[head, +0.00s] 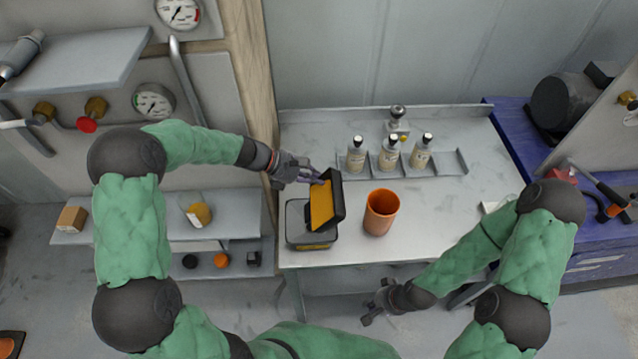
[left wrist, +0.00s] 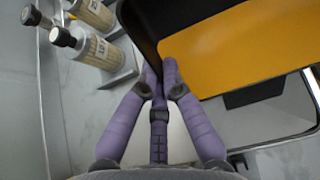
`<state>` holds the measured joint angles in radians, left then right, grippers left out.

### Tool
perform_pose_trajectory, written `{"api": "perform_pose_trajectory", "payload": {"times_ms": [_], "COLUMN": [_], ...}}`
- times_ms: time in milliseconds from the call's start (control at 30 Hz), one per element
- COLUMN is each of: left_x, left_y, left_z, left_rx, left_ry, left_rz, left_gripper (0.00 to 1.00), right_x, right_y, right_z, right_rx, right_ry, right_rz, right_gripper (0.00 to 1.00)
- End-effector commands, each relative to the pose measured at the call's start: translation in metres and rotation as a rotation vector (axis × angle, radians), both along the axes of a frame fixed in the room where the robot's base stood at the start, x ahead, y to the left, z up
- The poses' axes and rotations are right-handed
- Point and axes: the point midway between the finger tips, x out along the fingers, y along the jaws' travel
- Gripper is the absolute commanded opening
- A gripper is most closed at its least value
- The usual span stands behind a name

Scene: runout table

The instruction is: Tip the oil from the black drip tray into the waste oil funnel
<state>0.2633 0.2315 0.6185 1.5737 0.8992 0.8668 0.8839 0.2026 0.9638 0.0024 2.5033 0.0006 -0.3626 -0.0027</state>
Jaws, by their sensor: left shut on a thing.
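My left gripper (head: 312,177) is shut on the far edge of the black drip tray (head: 338,202). The tray is held up and looks tilted, with amber oil (head: 320,206) inside it. The left wrist view shows the fingers (left wrist: 160,72) closed at the wall of the tray (left wrist: 190,18), with the oil (left wrist: 255,45) beside them. Below the tray is a grey, square, open container with a dark rim (head: 291,222), partly hidden. An orange, round, open vessel (head: 381,212) stands to its right. I cannot tell for sure which is the waste oil funnel. My right gripper (head: 372,302) is open and empty, off the table's front edge.
Several labelled bottles (head: 388,155) stand in a metal rack at the back of the table (head: 450,215). The table between the orange vessel and my right arm is clear. A blue bench (head: 515,130) with tools adjoins at right; a wooden post (head: 252,70) stands at left.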

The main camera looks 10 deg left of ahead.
Motion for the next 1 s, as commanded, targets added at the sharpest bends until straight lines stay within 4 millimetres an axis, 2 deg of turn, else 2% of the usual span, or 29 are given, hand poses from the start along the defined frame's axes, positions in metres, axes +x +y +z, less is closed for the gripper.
{"api": "perform_pose_trajectory", "payload": {"times_ms": [33,100,433,1000], "left_x": [0.0,0.0,-0.002,-0.002], "left_y": [0.001,0.002,0.007,0.008], "left_z": [-0.005,-0.005,-0.004,0.0], "left_rx": [-0.02,-0.052,-0.205,-0.263], "left_ry": [-0.007,-0.016,-0.059,-0.078], "left_rz": [0.002,0.003,0.001,0.0], "left_gripper": [0.0,0.0,0.0,0.0], "right_x": [0.0,0.0,0.0,0.0], "right_y": [0.0,0.0,0.0,0.0], "right_z": [-0.01,-0.017,-0.045,-0.051], "right_rx": [0.0,0.0,0.0,0.0], "right_ry": [0.0,0.0,0.0,0.0], "right_rz": [0.0,0.0,0.0,0.0], "right_gripper": [0.0,0.0,0.0,0.0]}}
